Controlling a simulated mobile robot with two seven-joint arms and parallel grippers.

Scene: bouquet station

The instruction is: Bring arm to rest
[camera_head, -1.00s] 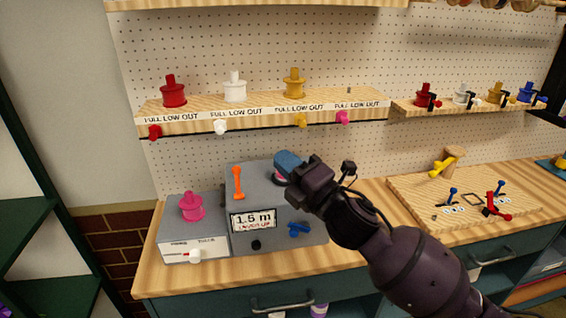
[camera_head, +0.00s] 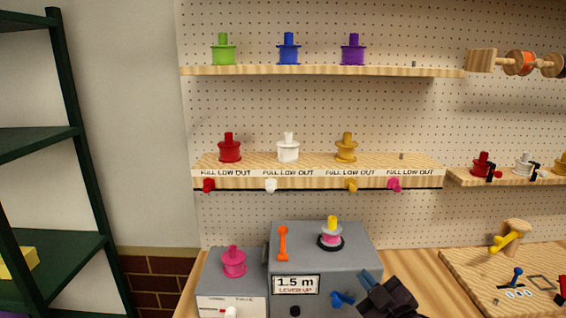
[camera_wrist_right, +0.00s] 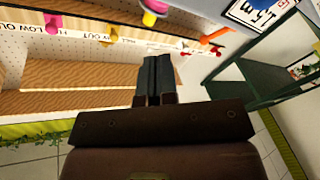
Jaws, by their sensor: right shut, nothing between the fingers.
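My right gripper (camera_head: 372,284) is at the bottom of the head view, in front of the right side of the grey machine box. In the right wrist view the gripper (camera_wrist_right: 158,62) has its two fingers together with nothing between them. The arm behind it is mostly below the head view. My left gripper is not in view.
The grey machine (camera_head: 325,262) bears an orange lever (camera_head: 283,243), a blue knob (camera_head: 342,299) and a spool (camera_head: 331,234). A pink spool (camera_head: 234,262) sits on the smaller box at left. Shelves (camera_head: 320,180) of spools hang behind. A dark green rack (camera_head: 85,150) stands left.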

